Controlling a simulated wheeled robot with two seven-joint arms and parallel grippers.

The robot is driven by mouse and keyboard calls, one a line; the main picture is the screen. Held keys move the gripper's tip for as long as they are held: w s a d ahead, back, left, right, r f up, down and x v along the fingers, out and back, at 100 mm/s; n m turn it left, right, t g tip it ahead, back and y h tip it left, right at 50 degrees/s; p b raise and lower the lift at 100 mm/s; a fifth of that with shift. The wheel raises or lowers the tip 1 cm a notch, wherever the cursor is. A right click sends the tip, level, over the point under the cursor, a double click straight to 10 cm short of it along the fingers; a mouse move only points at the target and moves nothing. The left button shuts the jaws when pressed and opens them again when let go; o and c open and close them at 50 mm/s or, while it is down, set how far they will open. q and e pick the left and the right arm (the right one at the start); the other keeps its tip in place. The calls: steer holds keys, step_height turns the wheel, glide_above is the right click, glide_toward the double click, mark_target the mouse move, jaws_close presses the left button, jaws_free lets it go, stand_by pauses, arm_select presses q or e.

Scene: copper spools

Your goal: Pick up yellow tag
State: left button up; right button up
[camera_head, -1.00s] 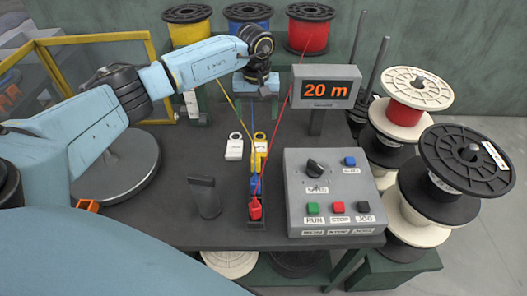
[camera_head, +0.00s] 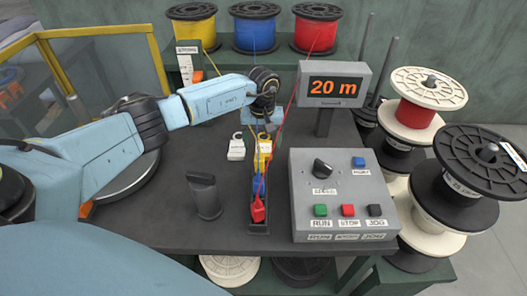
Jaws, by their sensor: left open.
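The yellow tag (camera_head: 264,151) stands at the far end of a narrow dark holder (camera_head: 258,229) in the middle of the table. A blue tag (camera_head: 258,184) and a red tag (camera_head: 258,212) are in front of it in the same holder. My left gripper (camera_head: 267,131) is open and points down, over or just behind the yellow tag. I cannot tell whether it touches the tag, and its fingers are small and partly hidden. My right gripper is out of view.
A control box (camera_head: 340,190) and a "20 m" display (camera_head: 333,84) stand to the right. A dark post (camera_head: 205,197) stands left of the holder. Yellow, blue and red spools (camera_head: 314,32) sit behind, with threads running to the holder. Stacked spools (camera_head: 425,90) fill the right side.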

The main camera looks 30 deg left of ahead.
mark_target(263, 151)
arm_select(q)
steer(key=f, duration=0.2)
steer(key=f+b, duration=0.1)
steer(key=f, duration=0.1)
steer(key=shift+w+d+f, duration=0.1)
steer(key=shift+w+f, duration=0.05)
steer(key=shift+w, duration=0.05)
steer(key=shift+f, duration=0.55)
steer(key=c, duration=1)
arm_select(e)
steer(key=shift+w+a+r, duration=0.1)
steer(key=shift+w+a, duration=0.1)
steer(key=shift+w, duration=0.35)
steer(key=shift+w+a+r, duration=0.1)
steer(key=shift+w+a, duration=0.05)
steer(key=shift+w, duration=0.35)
